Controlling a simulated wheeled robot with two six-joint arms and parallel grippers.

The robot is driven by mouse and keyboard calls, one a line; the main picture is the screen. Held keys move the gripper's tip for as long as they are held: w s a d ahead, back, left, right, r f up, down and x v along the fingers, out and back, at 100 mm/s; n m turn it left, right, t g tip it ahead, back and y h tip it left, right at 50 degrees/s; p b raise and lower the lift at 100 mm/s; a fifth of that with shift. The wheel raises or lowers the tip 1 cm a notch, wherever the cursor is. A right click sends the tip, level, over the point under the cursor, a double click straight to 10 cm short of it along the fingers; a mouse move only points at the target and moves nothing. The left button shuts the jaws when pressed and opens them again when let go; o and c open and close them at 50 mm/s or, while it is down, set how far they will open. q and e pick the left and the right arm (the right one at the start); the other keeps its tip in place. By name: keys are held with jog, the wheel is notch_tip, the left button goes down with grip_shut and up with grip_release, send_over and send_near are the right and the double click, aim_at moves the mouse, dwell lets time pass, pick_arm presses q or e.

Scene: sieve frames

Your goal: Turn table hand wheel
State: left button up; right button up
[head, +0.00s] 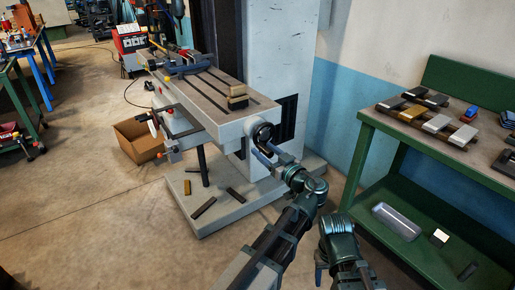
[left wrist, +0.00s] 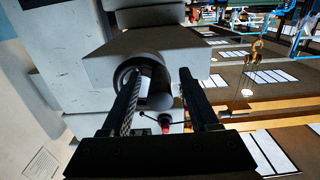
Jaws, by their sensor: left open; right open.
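The table hand wheel (head: 262,132) is a dark round wheel on the near end of the grey milling machine table (head: 205,95). My left gripper (head: 268,157) is open at the wheel, just below and in front of it. In the left wrist view the open fingers (left wrist: 160,75) point at the wheel (left wrist: 122,72), with a dark cylindrical handle (left wrist: 158,92) showing between them. I cannot tell whether a finger touches it. My right gripper (head: 319,273) is open and empty at lower centre, away from the wheel, partly hidden by its arm.
A green workbench (head: 385,128) with parts and a lower shelf stands on the right. The machine base (head: 228,205) has several loose bars on it. A cardboard box (head: 138,138) sits on the floor at left. The floor at front left is clear.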

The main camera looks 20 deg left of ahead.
pick_arm(q)
grip_shut()
jog(key=shift+r, duration=0.1)
dwell(0.4)
